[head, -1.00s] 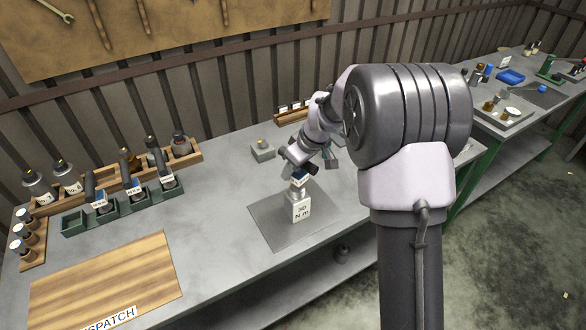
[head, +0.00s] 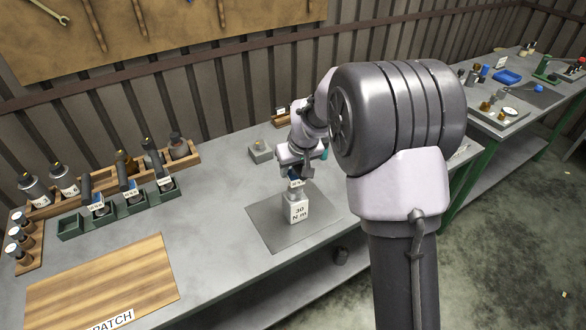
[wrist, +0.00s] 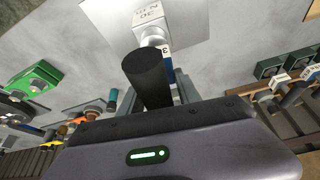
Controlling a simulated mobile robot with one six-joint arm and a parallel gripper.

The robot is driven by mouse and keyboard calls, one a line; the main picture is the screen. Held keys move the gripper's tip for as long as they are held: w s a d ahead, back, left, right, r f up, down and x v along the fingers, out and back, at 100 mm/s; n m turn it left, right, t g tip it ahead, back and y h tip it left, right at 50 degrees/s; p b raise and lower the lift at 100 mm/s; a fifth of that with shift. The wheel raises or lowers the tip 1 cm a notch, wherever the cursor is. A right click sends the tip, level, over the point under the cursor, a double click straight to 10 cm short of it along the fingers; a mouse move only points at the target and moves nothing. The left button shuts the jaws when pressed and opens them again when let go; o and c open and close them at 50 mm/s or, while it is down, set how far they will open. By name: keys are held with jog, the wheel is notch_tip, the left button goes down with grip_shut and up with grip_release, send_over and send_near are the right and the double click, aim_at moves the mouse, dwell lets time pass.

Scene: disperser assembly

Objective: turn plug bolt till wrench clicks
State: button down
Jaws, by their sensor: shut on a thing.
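A white body labelled "30 N m" (head: 297,208) stands upright on a grey mat (head: 268,222); its top also shows in the wrist view (wrist: 150,18). My gripper (head: 296,172) is above it, shut on a torque wrench (head: 296,183). In the wrist view the wrench's black handle (wrist: 147,75) points toward the camera, and its blue label band shows beyond it, close to the top of the white body. The plug bolt is hidden under the wrench head, so I cannot see its seating.
Green rack (head: 130,207) with more black-handled wrenches stands left, before a wooden rack of bottles (head: 100,182). A wooden dispatch board (head: 100,283) lies at front left. A small grey block (head: 260,152) sits behind the mat. The bench between is clear.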

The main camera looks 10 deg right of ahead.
jog(key=shift+r, duration=0.15)
jog(key=shift+r+p, duration=1.8)
jog(key=shift+r, duration=0.65)
jog(key=shift+f, duration=0.1)
